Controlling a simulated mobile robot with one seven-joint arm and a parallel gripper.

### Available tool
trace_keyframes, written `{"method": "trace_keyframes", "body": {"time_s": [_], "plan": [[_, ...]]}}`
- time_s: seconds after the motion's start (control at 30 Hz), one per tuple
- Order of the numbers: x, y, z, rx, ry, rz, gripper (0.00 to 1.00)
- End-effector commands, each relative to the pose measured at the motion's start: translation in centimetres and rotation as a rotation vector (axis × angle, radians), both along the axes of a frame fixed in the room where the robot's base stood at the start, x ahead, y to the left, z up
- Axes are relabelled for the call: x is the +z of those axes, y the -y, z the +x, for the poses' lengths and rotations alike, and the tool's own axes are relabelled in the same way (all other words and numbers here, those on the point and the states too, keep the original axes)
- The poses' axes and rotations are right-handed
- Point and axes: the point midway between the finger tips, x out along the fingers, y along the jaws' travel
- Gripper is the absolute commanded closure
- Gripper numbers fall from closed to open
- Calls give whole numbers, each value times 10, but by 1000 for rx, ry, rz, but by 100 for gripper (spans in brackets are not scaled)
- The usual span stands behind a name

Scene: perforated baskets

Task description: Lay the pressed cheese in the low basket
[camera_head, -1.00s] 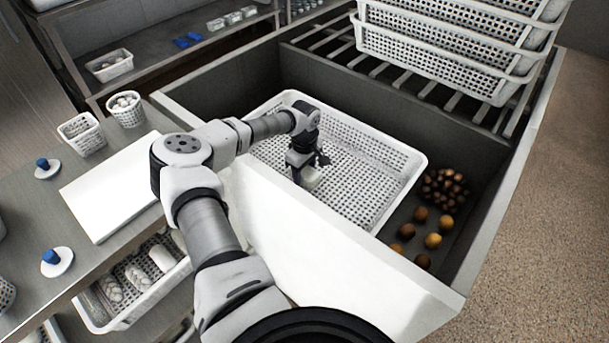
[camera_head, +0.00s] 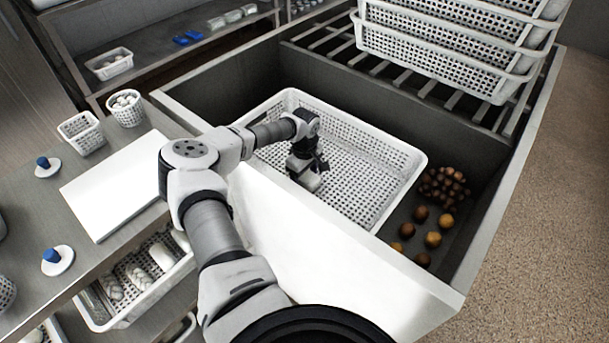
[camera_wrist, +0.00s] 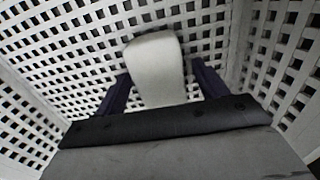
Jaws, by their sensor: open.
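The pressed cheese (camera_wrist: 156,68) is a pale, smooth block with rounded corners. In the wrist view it lies against the perforated floor of the white low basket (camera_wrist: 75,45), between the fingers of my gripper (camera_wrist: 157,92). The dark fingers stand apart, one on each side of it, and my gripper is open. In the head view my gripper (camera_head: 308,183) is down inside the low basket (camera_head: 385,157), near its front left part. A small pale part of the cheese (camera_head: 310,181) shows there; the rest is hidden by my gripper.
The basket sits in a grey sink-like bin. Brown and yellow round items (camera_head: 432,239) lie on the bin floor to its right. Stacked white baskets (camera_head: 455,45) stand on a slatted rack behind. A white board (camera_head: 115,185) and small baskets (camera_head: 82,132) are on the left counter.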

Motion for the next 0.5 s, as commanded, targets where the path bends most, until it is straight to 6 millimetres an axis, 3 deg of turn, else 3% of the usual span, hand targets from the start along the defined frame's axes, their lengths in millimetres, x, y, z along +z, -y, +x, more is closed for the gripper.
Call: {"method": "trace_keyframes", "body": {"time_s": [0.17, 0.5], "plan": [[18, -1, 1, 0, 4, 0, 28], [89, -1, 1, 0, 5, 2, 28]]}}
